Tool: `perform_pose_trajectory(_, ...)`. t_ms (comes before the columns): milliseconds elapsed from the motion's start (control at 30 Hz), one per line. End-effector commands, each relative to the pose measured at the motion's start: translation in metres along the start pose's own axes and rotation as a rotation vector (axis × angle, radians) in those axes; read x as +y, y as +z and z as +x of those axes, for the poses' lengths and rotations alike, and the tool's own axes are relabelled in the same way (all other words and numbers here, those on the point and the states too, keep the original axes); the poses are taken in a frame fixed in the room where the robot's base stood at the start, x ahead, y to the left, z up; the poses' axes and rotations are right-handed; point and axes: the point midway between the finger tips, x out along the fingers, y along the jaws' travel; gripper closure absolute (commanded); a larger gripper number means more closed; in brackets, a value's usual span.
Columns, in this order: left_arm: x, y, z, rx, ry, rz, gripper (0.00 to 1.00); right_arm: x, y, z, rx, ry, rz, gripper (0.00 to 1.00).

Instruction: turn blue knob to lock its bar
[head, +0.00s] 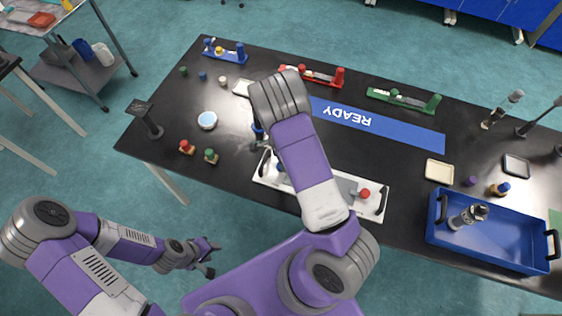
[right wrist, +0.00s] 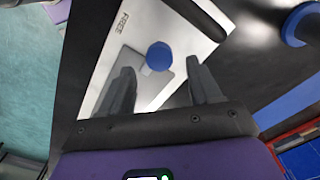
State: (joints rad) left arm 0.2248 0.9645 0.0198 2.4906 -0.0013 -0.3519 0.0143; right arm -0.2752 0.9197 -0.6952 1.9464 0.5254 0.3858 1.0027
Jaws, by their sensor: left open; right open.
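The blue knob (right wrist: 158,55) sits on a grey bar (right wrist: 150,80) on a white plate marked FREE (right wrist: 118,32). It also shows at the left part of the white plate (head: 262,181) in the head view, beside my right arm. My right gripper (right wrist: 162,72) is open, with its fingers on either side of the knob in the picture; I cannot tell whether they touch it. In the head view my right arm hides the middle of the plate. My left gripper (head: 207,257) is open and empty, off the table's front edge.
The plate carries a red knob (head: 365,193) and dark end handles. A blue tray (head: 487,257) stands at right. Red and green small pieces (head: 210,156) and a round dish (head: 207,120) lie at left. A blue READY strip (head: 400,130) lies behind.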

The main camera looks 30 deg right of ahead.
Motion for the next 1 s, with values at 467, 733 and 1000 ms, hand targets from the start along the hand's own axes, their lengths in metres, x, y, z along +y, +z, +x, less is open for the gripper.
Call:
perform_pose_trajectory(467,0.002,0.000,-0.006,0.000,0.000,0.000,0.57,0.000,0.000,-0.043,0.000,0.000,0.002,0.37)
perform_pose_trajectory(733,0.002,0.000,-0.006,0.000,0.000,0.000,0.57,0.000,0.000,-0.043,0.000,0.000,0.002,0.37)
perform_pose_trajectory(1000,0.002,0.000,-0.006,0.000,0.000,0.000,0.57,0.000,0.000,-0.042,0.000,0.000,0.002,0.37)
